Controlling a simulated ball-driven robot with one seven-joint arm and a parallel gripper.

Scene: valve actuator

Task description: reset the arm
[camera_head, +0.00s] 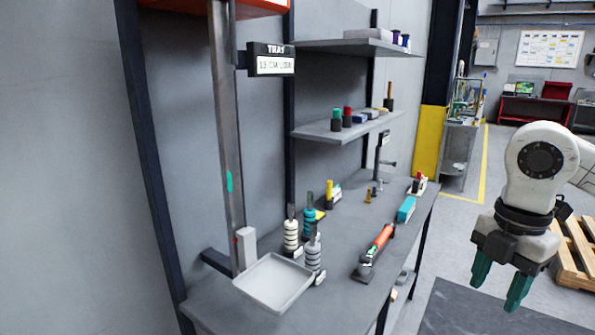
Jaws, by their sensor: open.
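My gripper (500,281) hangs at the right of the head view, at the end of my white arm. Its two green fingers point down and stand apart, with nothing between them. It is to the right of the workbench, above the floor, and touches nothing that I can see. Only the last part of my arm shows; the rest runs out of the right edge.
The grey workbench (345,225) carries a white tray (290,300), several ringed cylinders and an orange-red tool (381,240). Shelves (350,128) stand above it. A wooden pallet (572,262) lies behind my gripper. A dark mat (465,312) covers floor below it.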

